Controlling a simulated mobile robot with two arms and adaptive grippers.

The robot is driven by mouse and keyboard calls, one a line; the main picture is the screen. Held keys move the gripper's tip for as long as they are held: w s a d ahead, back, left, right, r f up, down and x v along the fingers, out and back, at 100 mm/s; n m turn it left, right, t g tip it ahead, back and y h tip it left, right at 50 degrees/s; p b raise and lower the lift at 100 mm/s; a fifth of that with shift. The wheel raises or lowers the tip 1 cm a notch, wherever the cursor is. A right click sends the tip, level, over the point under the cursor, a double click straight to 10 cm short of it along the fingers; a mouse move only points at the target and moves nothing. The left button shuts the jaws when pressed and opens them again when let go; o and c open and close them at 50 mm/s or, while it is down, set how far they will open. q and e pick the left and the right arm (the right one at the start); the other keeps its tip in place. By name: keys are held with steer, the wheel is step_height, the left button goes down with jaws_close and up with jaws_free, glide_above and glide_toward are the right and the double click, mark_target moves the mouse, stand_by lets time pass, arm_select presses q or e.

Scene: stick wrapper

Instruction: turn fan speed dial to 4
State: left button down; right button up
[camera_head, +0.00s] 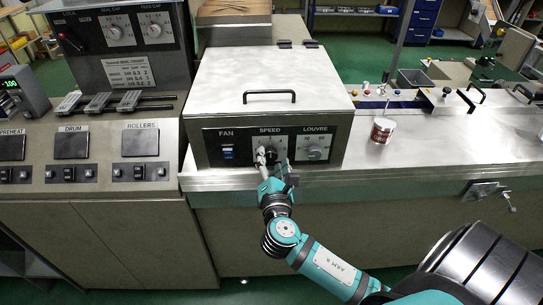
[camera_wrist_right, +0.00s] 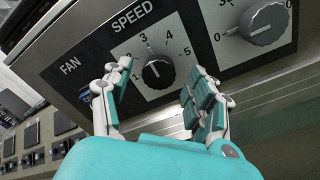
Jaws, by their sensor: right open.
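The fan speed dial (camera_wrist_right: 157,73) is a black knob with a white pointer line on a white scale plate, under the label SPEED. Its pointer leans up toward the 3 side of the scale, though the exact setting is hard to read. My right gripper (camera_wrist_right: 161,70) is open, with one finger on each side of the dial; whether either touches it is unclear. In the head view, my right gripper (camera_head: 275,164) is at the front panel and partly covers the speed dial (camera_head: 270,154). My left gripper is not in view.
Right of the dial is the grey LOUVRE knob (camera_head: 315,154); left is the blue FAN switch (camera_head: 228,153). The metal hood (camera_head: 270,75) carries a black handle (camera_head: 269,93). A cup (camera_head: 382,130) stands on the steel counter (camera_head: 430,160) to the right.

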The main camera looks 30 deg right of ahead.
steer(key=shift+w+d, duration=0.2)
steer(key=shift+w, duration=0.1)
steer(key=shift+c, duration=0.4)
steer(key=c, duration=1.1)
steer(key=shift+o, duration=0.2)
steer(key=m+b, duration=0.3)
steer(key=m, duration=0.1)
steer(key=shift+f, duration=0.2)
steer(key=m+b, duration=0.2)
steer(key=m, duration=0.2)
steer(key=shift+m, duration=0.3)
steer(key=shift+m+b, duration=0.3)
steer(key=shift+b, duration=0.05)
